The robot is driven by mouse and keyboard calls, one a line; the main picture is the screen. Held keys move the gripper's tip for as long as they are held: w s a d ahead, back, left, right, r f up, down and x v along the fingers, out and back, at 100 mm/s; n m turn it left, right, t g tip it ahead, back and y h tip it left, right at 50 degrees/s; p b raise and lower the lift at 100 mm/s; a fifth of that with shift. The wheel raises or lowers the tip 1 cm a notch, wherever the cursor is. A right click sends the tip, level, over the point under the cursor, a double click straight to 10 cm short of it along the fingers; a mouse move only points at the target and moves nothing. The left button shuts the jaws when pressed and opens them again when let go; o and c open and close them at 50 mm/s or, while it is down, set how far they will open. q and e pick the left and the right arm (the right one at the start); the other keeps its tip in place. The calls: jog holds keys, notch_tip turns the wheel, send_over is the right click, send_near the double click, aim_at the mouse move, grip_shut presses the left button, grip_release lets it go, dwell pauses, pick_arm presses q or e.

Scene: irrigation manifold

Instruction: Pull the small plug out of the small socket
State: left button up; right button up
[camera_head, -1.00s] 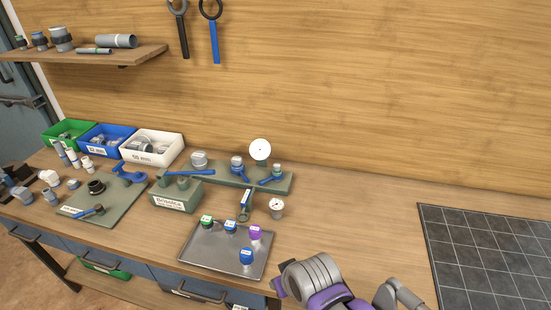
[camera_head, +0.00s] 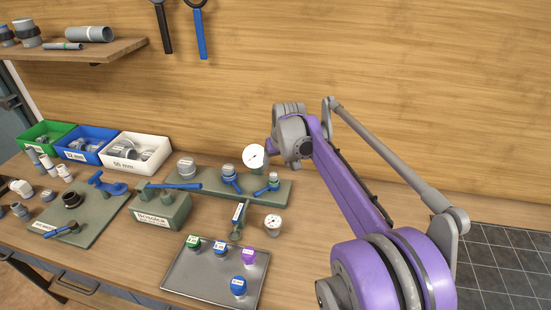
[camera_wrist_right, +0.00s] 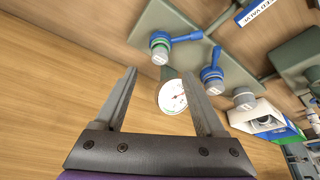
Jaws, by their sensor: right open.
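The small plug (camera_head: 273,175) appears as a small grey-topped piece at the right end of the green manifold, seated in a green-ringed small socket (camera_head: 273,184) beside a blue lever. In the right wrist view the plug (camera_wrist_right: 159,57) and socket (camera_wrist_right: 159,40) are beyond the fingertips, close to the line between them. My right gripper (camera_wrist_right: 159,72) is open, with nothing between its fingers. In the head view my right arm reaches up at the right; its fingers cannot be made out. My left gripper is not in view.
A white dial gauge (camera_head: 253,157) stands behind the manifold (camera_head: 207,187), close to the fingers in the wrist view. Larger blue-ringed (camera_head: 229,172) and grey (camera_head: 187,168) fittings stand left of the plug. A metal tray (camera_head: 185,277) holds several coloured caps in front.

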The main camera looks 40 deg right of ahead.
aim_at(274, 175)
jog(key=x, duration=0.8)
jog(key=shift+w+f, duration=0.15)
jog(key=shift+f, duration=0.1)
grip_shut()
jog(key=c, duration=0.7)
grip_release()
jog(key=shift+c, duration=0.2)
grip_shut()
jog(key=shift+r, duration=0.2)
jog(key=shift+r+p, duration=0.45)
jog(key=shift+r, duration=0.4)
jog(key=shift+r, duration=0.3)
